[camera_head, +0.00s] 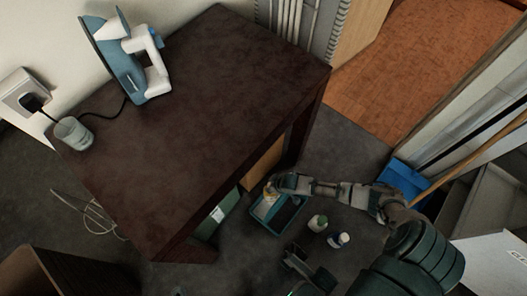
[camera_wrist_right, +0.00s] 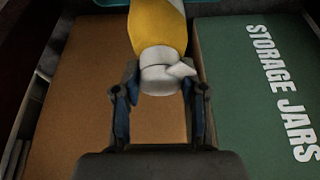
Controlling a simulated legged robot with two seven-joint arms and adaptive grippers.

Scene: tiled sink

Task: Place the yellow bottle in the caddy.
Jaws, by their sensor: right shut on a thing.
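The yellow bottle (camera_wrist_right: 158,22) has a white spout cap (camera_wrist_right: 160,72) and fills the top middle of the wrist view. My right gripper (camera_wrist_right: 160,97) has its fingers on both sides of the cap and is shut on it. In the head view the right gripper (camera_head: 275,184) is at the far end of the caddy, a blue-teal tray (camera_head: 285,222) on the floor. The bottle (camera_head: 267,201) shows there small, over or inside the caddy's far left part. I cannot tell whether it touches the caddy's bottom.
A green-capped bottle (camera_head: 317,223) and a white bottle with a blue part (camera_head: 338,239) stand on the floor right of the caddy. A dark table (camera_head: 200,95) is close on the left, with an iron (camera_head: 135,58) on it. A green storage jars box (camera_wrist_right: 255,90) lies beside a brown box (camera_wrist_right: 85,100).

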